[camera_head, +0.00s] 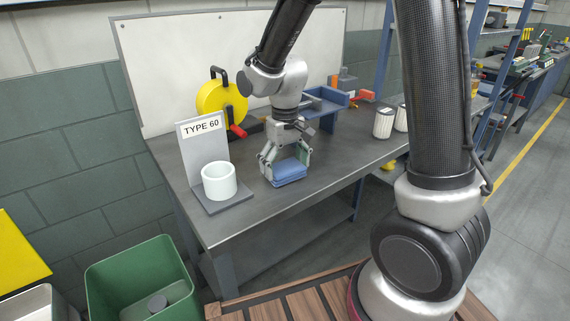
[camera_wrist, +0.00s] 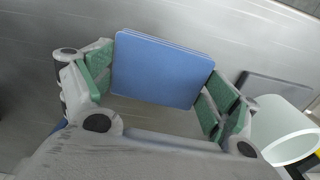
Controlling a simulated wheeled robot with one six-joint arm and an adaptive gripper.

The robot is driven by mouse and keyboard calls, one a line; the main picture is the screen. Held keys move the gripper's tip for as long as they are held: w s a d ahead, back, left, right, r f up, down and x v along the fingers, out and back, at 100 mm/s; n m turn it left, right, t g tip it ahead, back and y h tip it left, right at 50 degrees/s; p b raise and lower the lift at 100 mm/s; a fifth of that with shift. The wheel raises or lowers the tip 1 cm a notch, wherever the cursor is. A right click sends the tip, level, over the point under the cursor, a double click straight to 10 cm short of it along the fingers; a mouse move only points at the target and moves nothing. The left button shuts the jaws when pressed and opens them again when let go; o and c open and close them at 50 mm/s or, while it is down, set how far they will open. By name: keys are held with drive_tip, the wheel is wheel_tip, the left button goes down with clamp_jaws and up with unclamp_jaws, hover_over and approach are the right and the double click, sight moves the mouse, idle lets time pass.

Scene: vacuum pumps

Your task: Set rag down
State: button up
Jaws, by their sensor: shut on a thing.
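The rag (camera_head: 289,172) is a blue folded pad with stacked layers. My gripper (camera_head: 287,165) is over the front part of the grey workbench (camera_head: 330,165), shut on the rag. In the wrist view the rag (camera_wrist: 162,68) sits between the green finger pads of my gripper (camera_wrist: 158,85), one pad at each side edge. The rag is at or very near the bench top; I cannot tell whether it touches.
A white cup (camera_head: 219,181) stands on a grey stand with a "TYPE 60" sign (camera_head: 202,127), left of my gripper. A yellow reel (camera_head: 222,102) and a blue holder (camera_head: 325,100) are behind. White cylinders (camera_head: 383,123) stand right. A green bin (camera_head: 140,275) is below left.

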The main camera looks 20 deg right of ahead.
drive_tip(key=shift+f, duration=0.3)
drive_tip(key=o, duration=0.8)
wheel_tip(320, 180, up, 12)
drive_tip(key=shift+r, duration=0.1)
idle(0.4)
clamp_jaws()
idle(0.4)
idle(1.0)
